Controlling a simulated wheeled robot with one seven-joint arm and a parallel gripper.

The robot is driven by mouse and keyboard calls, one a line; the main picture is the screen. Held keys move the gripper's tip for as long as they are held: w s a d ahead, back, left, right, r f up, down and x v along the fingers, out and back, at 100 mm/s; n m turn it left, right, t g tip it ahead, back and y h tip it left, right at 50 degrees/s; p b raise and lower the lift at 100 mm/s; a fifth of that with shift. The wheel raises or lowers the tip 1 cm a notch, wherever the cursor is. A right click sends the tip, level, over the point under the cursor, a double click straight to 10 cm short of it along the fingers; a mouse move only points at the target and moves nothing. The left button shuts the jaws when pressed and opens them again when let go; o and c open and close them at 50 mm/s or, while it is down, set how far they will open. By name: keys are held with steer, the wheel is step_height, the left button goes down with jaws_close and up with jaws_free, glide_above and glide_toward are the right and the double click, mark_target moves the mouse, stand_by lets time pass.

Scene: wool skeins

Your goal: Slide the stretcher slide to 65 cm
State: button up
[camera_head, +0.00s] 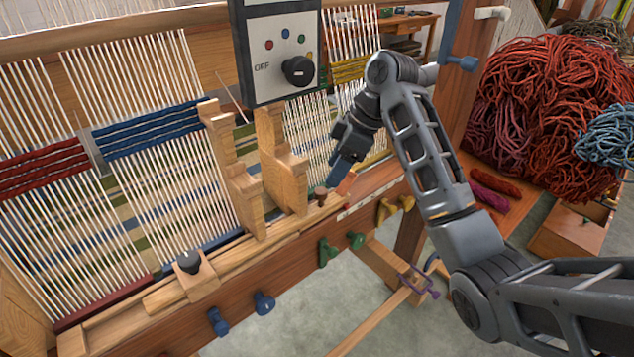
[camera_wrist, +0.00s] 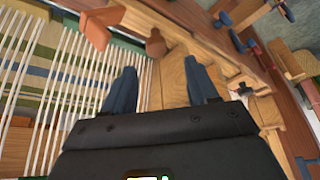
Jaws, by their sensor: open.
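The loom's front beam (camera_head: 290,240) carries a pale wooden rail with a small brown peg knob (camera_head: 321,194), which looks like the handle of the stretcher slide. The same knob (camera_wrist: 155,43) shows in the wrist view, just beyond the gap between my fingertips. A pale scale strip (camera_head: 372,198) lies to its right; its numbers are too small to read. My gripper (camera_head: 338,174) points down beside the knob, on its right. In the wrist view my gripper (camera_wrist: 160,76) has its two blue fingers apart, with nothing held between them. Contact with the knob cannot be told.
Upright wooden blocks (camera_head: 283,170) stand left of the knob. A black dial on a wooden block (camera_head: 189,265) sits farther left. Warp threads (camera_head: 175,190) stretch behind. A control box (camera_head: 280,50) hangs above. Green (camera_head: 327,252) and blue knobs (camera_head: 264,302) project from the beam. Wool (camera_head: 545,120) is piled right.

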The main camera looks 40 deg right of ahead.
mark_target(322, 190)
steer(key=shift+w+b+x, duration=0.2)
steer(key=shift+b+x, duration=0.2)
steer(key=shift+x, duration=3.25)
steer(key=shift+d, duration=0.2)
jaws_close()
